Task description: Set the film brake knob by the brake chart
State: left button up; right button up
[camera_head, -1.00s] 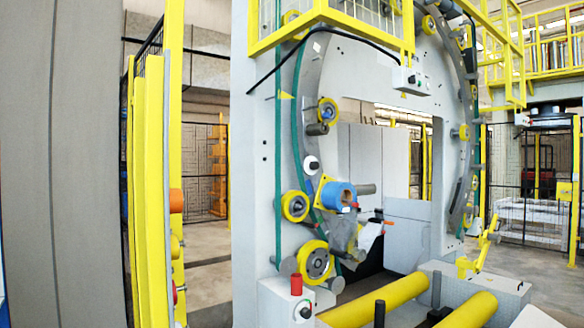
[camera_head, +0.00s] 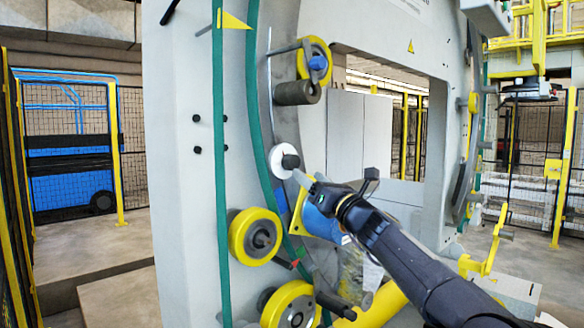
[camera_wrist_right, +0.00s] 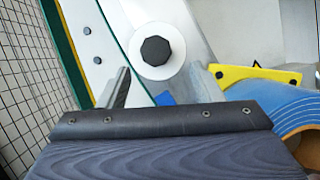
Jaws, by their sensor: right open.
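The film brake knob (camera_head: 290,161) is a dark, many-sided knob on a white round dial (camera_head: 273,163), mounted on the grey ring of the machine. In the right wrist view the knob (camera_wrist_right: 156,50) faces me at top centre on its white dial (camera_wrist_right: 137,62); I cannot read any marks. My right gripper (camera_head: 306,181) is open and empty, just below and right of the knob in the head view. In the wrist view its two fingers (camera_wrist_right: 170,72) stand apart, left and right below the knob, not visibly touching it. No brake chart is readable. My left gripper is out of view.
A blue film roll (camera_head: 318,222) on a yellow bracket sits close beside my right gripper; it also shows in the wrist view (camera_wrist_right: 275,112). Yellow rollers (camera_head: 255,237) and a dark grey roller (camera_head: 297,92) stick out around the dial. A mesh fence stands at left.

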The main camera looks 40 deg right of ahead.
aim_at(295, 165)
jog(key=p+x, duration=0.3)
jog(key=x, duration=0.3)
jog(key=shift+a+r, duration=0.2)
jog(key=shift+r, duration=0.05)
jog(key=shift+w, duration=0.1)
jog(key=shift+f, duration=0.1)
jog(key=c, duration=1)
